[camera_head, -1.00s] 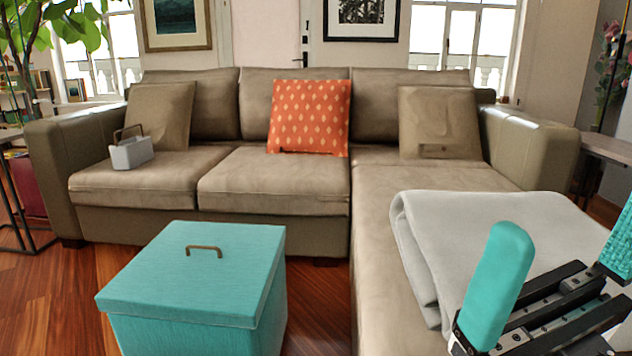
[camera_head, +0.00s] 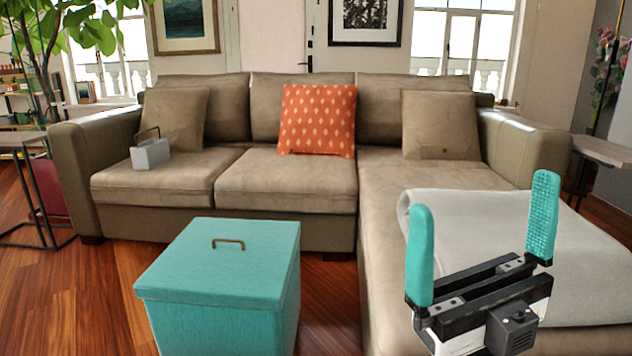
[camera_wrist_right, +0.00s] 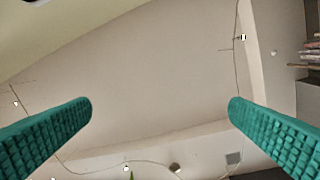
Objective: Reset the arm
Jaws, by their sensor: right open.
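My right gripper (camera_head: 482,225) is at the lower right of the head view, in front of the chaise part of the sofa. Its two teal fingers point upward and stand wide apart, with nothing between them. In the right wrist view the open fingers (camera_wrist_right: 160,115) frame only a pale wall or ceiling surface. My left gripper is in neither view.
A teal lidded box (camera_head: 222,290) stands on the wooden floor before the beige sofa (camera_head: 290,222). A grey blanket (camera_head: 580,260) lies on the chaise behind my gripper. An orange cushion (camera_head: 317,120) and a small grey basket (camera_head: 150,154) rest on the seats.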

